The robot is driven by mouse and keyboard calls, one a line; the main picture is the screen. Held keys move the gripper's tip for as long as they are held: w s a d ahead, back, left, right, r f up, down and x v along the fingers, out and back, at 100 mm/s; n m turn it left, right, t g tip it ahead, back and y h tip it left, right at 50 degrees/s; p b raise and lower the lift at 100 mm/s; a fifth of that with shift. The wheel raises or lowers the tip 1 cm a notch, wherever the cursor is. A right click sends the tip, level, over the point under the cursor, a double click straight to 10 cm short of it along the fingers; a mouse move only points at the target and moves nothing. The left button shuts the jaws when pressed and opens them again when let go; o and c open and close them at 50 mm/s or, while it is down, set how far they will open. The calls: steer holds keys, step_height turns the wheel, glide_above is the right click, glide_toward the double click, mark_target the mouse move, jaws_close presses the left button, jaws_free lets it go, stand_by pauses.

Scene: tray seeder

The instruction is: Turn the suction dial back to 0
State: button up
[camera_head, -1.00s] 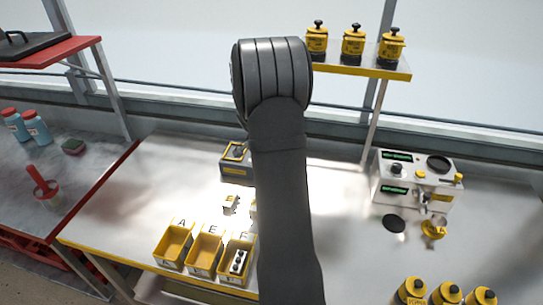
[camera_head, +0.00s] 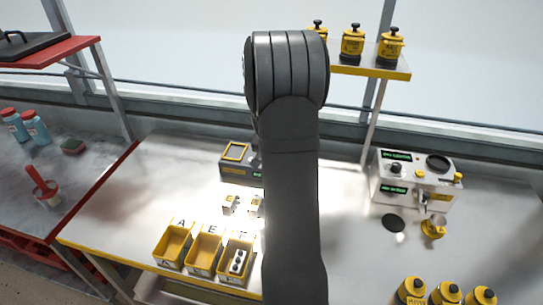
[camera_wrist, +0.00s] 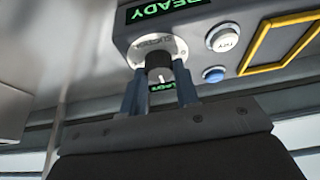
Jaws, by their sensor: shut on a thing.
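The suction dial is a dark knob (camera_wrist: 158,60) on a round pale plate marked SUCTION (camera_wrist: 172,44), in the wrist view. My gripper (camera_wrist: 159,80) has one blue-grey finger on each side of the knob and is shut on it. A pale mark shows on the knob, but I cannot read the setting. The seeder (camera_head: 241,167) stands mid-bench in the head view, partly behind my arm. My gripper and the dial are hidden there. In the wrist view the seeder's green display (camera_wrist: 165,8) reads READY.
Beside the dial are a white TRY button (camera_wrist: 223,38), a blue button (camera_wrist: 213,74) and a yellow frame (camera_wrist: 248,60). Yellow bins (camera_head: 172,246) line the bench front. A machine with green displays (camera_head: 412,180) stands right. Yellow jars sit on a shelf (camera_head: 372,72) behind.

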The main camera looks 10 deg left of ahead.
steer(key=n+y, duration=0.2)
steer(key=n, duration=0.3)
steer(key=shift+d, duration=0.15)
steer(key=n+g+y, duration=0.1)
steer(key=n, duration=0.3)
steer(key=shift+w+d, duration=0.1)
steer(key=shift+w, duration=0.05)
steer(key=n+g+y, duration=0.1)
steer(key=n+g, duration=0.1)
steer(key=n, duration=0.2)
steer(key=shift+w+n, duration=0.1)
steer(key=shift+n, duration=0.3)
steer(key=shift+d+n+g, duration=0.1)
steer(key=shift+n+g, duration=0.7)
steer(key=shift+n, duration=1.1)
steer(key=o, duration=1)
steer(key=shift+c, duration=0.2)
steer(key=shift+r, duration=0.1)
